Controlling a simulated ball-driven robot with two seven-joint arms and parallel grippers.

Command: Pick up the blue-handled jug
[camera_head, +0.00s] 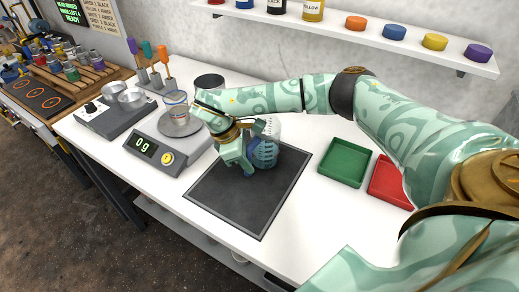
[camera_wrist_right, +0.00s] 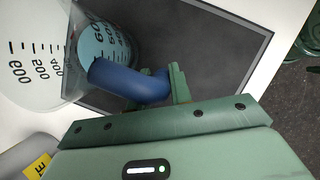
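I cannot tell whether the jug's base touches the mat. My left gripper is not in view.
The dark mat (camera_head: 232,211) lies on the white bench. A scale (camera_head: 157,154) with a beaker (camera_head: 176,102) on it stands left of the jug. A green tray (camera_head: 344,163) and a red tray (camera_head: 388,184) lie to the right. A shelf (camera_head: 420,55) with coloured lids runs behind.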

